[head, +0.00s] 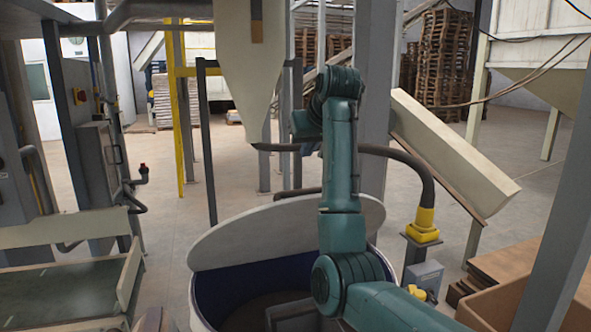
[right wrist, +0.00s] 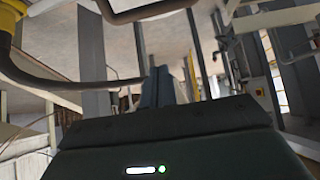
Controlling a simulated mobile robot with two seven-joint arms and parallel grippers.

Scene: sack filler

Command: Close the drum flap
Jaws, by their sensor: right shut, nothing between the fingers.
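The drum (head: 199,292) stands at the bottom centre of the head view, with a pale rim and a dark blue inside. Its flap (head: 240,238), a pale round disc, stands raised and tilted at the drum's far side, so the opening shows. My right arm passes in front of the flap and hides part of it and the drum's right side. My right gripper (head: 308,149) is above and beyond the flap, apart from it. In the right wrist view its fingers (right wrist: 163,82) are together and empty. My left gripper is not in view.
A pale hopper spout (head: 250,75) hangs behind the drum. A dark hose (head: 400,157) curves to a yellow fitting (head: 424,224) at the right. A slanted chute (head: 445,150) and a cardboard box (head: 500,295) are further right. A conveyor (head: 65,285) lies at the left.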

